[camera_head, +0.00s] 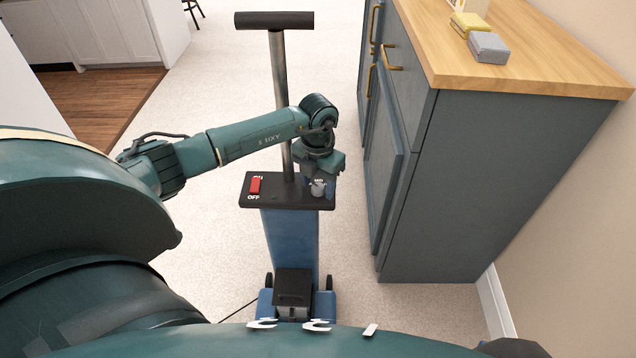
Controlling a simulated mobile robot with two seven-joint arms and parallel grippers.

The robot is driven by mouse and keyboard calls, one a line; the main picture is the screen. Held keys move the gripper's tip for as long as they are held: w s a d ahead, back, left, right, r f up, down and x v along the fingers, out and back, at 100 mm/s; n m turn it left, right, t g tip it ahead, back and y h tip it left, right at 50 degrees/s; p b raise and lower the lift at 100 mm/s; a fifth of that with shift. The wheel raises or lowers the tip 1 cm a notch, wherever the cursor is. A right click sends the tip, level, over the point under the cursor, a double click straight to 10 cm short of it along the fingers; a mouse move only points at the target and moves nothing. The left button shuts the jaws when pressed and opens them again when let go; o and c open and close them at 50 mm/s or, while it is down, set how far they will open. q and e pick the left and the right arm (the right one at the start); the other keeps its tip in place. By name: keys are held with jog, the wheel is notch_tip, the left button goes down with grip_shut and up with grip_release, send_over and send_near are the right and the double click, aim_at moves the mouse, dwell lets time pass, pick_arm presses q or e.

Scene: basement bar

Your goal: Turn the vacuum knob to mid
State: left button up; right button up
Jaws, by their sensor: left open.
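The vacuum (290,240) stands upright on the carpet in front of me, with a blue body and a black T-handle (274,20) on a metal pole. Its black control panel (285,201) carries a red ON/OFF switch (255,185) on the left and a small grey knob (318,188) on the right. My left gripper (319,181) points down at the knob from above. Its fingers are open and lie close around or beside the knob; contact cannot be told. The knob's pointer and most of its markings are too small or covered to read. My right gripper does not show.
A blue-grey cabinet (440,190) with a wooden top stands close on the right, with a yellow sponge (468,24) and a grey block (488,47) on it. A white cabinet (90,30) is at the far left. Carpet (225,90) is clear behind the vacuum.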

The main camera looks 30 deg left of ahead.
pick_arm(q)
jog(key=c, duration=1)
